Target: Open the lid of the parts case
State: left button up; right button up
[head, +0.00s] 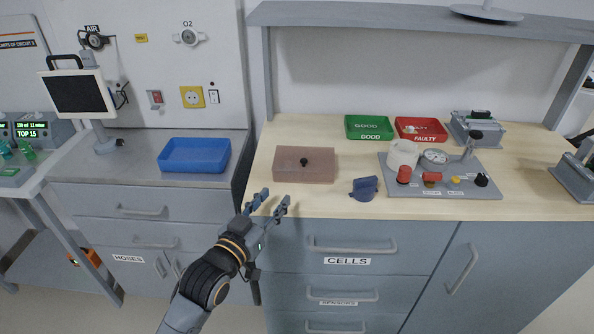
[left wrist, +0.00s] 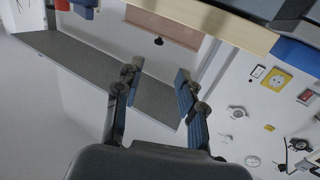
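The parts case (head: 304,166) is a translucent pinkish-brown box on the wooden bench top, with its lid down and a dark knob (head: 304,161) on top. In the left wrist view the case (left wrist: 165,25) shows near the top edge, with its dark knob (left wrist: 158,41). My left gripper (head: 271,198) is in front of the bench edge, just short of the case and apart from it. Its fingers are spread and empty, as the left wrist view (left wrist: 157,75) also shows. My right gripper is in neither view.
A dark blue object (head: 364,189) stands right of the case. A green GOOD bin (head: 369,137) and red FAULTY bin (head: 420,139) lie behind. A grey fixture board (head: 445,185) takes the right side. A blue tray (head: 194,168) sits on the left counter.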

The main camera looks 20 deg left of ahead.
aim_at(302, 163)
pick_arm(q)
jog(key=w, duration=0.4)
jog(key=w+d, duration=0.1)
jog(key=w, duration=0.7)
jog(key=shift+w+d+r+p, duration=0.2)
jog(key=shift+d+r+p, duration=0.1)
jog(key=shift+d+p, duration=0.1)
jog(key=shift+w+d, duration=0.1)
jog(key=shift+w, duration=0.55)
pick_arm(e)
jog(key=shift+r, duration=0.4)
pick_arm(q)
jog(key=shift+c, duration=0.4)
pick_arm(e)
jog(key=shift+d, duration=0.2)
pick_arm(q)
grip_shut()
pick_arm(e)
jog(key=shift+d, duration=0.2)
